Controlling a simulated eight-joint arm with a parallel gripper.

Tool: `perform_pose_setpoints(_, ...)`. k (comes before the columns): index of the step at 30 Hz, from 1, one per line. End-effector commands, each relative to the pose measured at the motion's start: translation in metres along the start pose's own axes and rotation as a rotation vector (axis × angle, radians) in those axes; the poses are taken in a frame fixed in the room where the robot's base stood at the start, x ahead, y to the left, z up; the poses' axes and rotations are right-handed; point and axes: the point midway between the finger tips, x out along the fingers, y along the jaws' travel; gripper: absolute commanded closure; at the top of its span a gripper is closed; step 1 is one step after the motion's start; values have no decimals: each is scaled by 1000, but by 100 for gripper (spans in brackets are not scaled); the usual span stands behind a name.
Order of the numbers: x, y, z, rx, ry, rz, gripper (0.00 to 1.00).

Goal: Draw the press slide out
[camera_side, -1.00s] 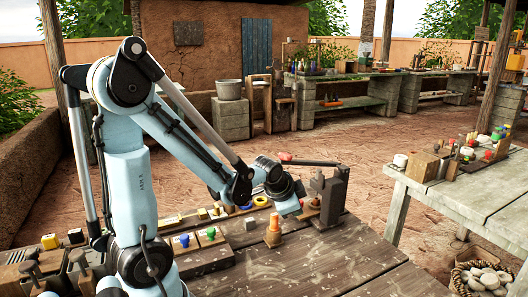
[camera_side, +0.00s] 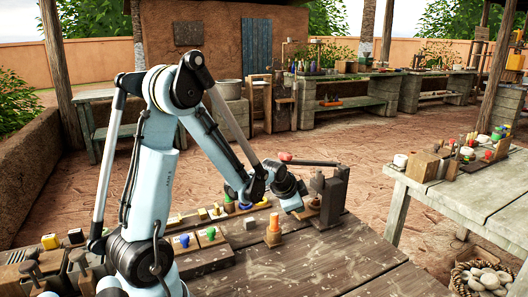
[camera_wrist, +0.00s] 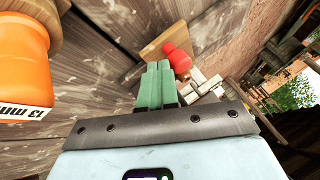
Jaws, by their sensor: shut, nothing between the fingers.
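The press (camera_side: 330,196) is a dark wooden upright with a long lever on top, standing at the far edge of the bench. In the wrist view a light wooden slide (camera_wrist: 152,50) with a red knob (camera_wrist: 179,60) lies just beyond my fingertips. My gripper (camera_side: 301,211) is low beside the left of the press. Whether the fingertips touch the knob or slide, I cannot tell. The slide is mostly hidden by my wrist in the side view.
An orange cylinder (camera_side: 274,227) on a wooden base stands on the bench just left of the press; it also shows large in the wrist view (camera_wrist: 22,68). Blocks with coloured knobs (camera_side: 208,236) line the bench to the left. The front bench planks (camera_side: 330,262) are clear.

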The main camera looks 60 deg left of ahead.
Motion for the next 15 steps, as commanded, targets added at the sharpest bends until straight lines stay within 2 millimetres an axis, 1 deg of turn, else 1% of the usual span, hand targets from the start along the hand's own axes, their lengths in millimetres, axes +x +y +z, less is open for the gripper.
perform_pose_setpoints(5,0,-1,0,-1,0,0,100)
perform_pose_setpoints(12,9,-29,13,-4,-2,-2,100)
perform_pose_setpoints(15,10,-35,16,-2,-1,-1,100)
